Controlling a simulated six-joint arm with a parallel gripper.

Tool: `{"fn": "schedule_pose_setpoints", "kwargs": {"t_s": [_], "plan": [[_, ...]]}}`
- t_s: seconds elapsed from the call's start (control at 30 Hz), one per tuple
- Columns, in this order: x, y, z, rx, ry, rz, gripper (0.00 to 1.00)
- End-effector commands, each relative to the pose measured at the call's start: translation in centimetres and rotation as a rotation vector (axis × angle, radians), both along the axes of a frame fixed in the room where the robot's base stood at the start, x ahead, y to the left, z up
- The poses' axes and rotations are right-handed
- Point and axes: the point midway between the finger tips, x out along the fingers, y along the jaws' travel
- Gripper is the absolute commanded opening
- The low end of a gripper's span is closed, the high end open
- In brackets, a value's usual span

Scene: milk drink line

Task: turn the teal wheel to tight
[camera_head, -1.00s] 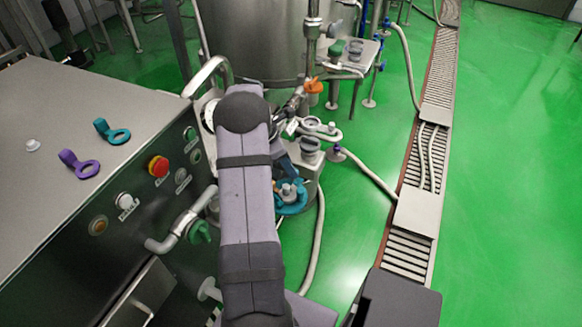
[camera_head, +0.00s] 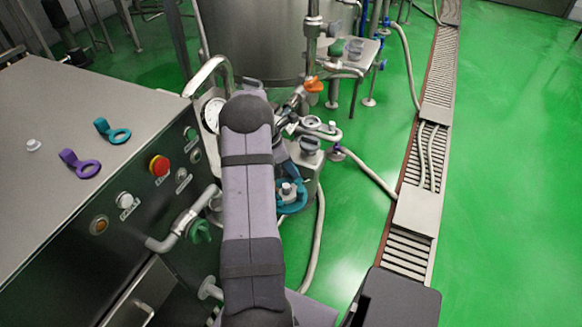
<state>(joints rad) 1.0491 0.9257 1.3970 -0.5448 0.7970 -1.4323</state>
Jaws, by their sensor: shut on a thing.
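The teal wheel (camera_head: 298,203) shows right of my arm, low on the steel equipment beside the tank. It is a blue-teal ring around a pale grey hub, and its left part is hidden behind my arm. My gripper (camera_head: 284,186) is at the wheel, largely covered by my own arm link. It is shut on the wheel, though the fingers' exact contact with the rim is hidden. I cannot read the wheel's tightness from this view.
A steel cabinet (camera_head: 60,190) with buttons stands at left, with a teal ring tag (camera_head: 118,135) and a purple one (camera_head: 85,168) on top. A green handle (camera_head: 200,232) sits on its pipe.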

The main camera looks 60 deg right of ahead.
Motion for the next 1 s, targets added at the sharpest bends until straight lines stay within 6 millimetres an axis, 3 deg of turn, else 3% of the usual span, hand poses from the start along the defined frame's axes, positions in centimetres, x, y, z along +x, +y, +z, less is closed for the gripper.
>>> {"fn": "schedule_pose_setpoints", "kwargs": {"t_s": [1.0], "plan": [[0.18, -0.39, 0.03, 0.000, 0.002, -0.504, 0.03]]}}
